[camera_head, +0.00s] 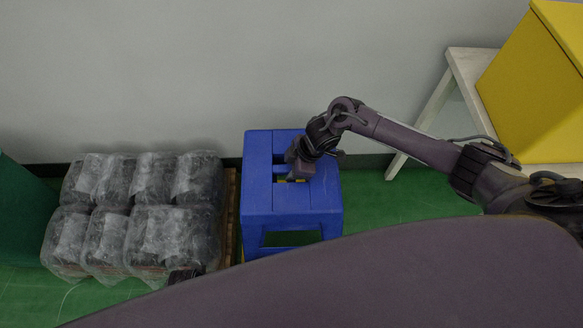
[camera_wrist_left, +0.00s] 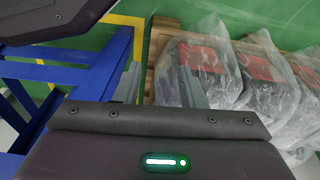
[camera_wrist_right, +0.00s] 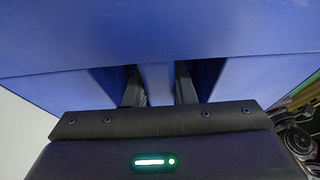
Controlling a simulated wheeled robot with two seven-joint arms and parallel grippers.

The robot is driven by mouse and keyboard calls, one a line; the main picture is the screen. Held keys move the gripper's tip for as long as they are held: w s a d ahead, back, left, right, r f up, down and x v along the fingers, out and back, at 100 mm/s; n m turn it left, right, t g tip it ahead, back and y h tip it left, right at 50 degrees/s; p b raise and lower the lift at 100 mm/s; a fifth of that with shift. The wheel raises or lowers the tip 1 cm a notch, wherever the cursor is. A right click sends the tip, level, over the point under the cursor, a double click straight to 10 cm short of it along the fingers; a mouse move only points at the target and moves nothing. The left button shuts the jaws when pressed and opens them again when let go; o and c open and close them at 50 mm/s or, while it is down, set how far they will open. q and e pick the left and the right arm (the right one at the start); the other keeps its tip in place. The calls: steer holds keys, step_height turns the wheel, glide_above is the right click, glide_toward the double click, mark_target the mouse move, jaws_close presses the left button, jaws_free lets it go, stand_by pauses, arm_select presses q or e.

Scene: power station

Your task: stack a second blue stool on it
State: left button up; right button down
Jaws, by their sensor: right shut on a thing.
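A blue stool (camera_head: 292,205) with a slotted top stands upright near the wall in the head view. My right gripper (camera_head: 293,176) is on its top from above. In the right wrist view the stool's blue top (camera_wrist_right: 160,35) fills the upper part, and the right gripper (camera_wrist_right: 160,85) is shut on the bar between two slots. In the left wrist view blue stool legs and rails (camera_wrist_left: 60,75) show at the left. My left gripper (camera_wrist_left: 160,85) is open and empty there. I cannot tell whether one or two stools are stacked.
Several plastic-wrapped bundles (camera_head: 140,210) sit on a wooden pallet (camera_head: 230,215) close left of the stool. A white table (camera_head: 470,65) with a yellow box (camera_head: 535,85) stands at the right. Green floor (camera_head: 405,205) is free between the stool and table. My own dark body hides the lower right.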

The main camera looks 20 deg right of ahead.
arm_select(q)
steer(key=shift+r, duration=0.1)
arm_select(e)
steer(key=shift+w+a+r, duration=0.1)
steer(key=c, duration=1.2)
jaws_free()
steer(key=shift+c, duration=0.2)
steer(key=shift+o, duration=0.6)
steer(key=shift+f, duration=0.2)
steer(key=shift+d+r, duration=0.25)
steer(key=shift+r, duration=0.25)
steer(key=p+v, duration=0.2)
steer(key=v, duration=0.5)
arm_select(q)
steer(key=s+f, duration=0.1)
steer(key=a+f, duration=0.1)
steer(key=s+f, duration=0.1)
steer(key=f, duration=0.1)
steer(key=shift+s+a, duration=0.25)
steer(key=shift+s, duration=0.05)
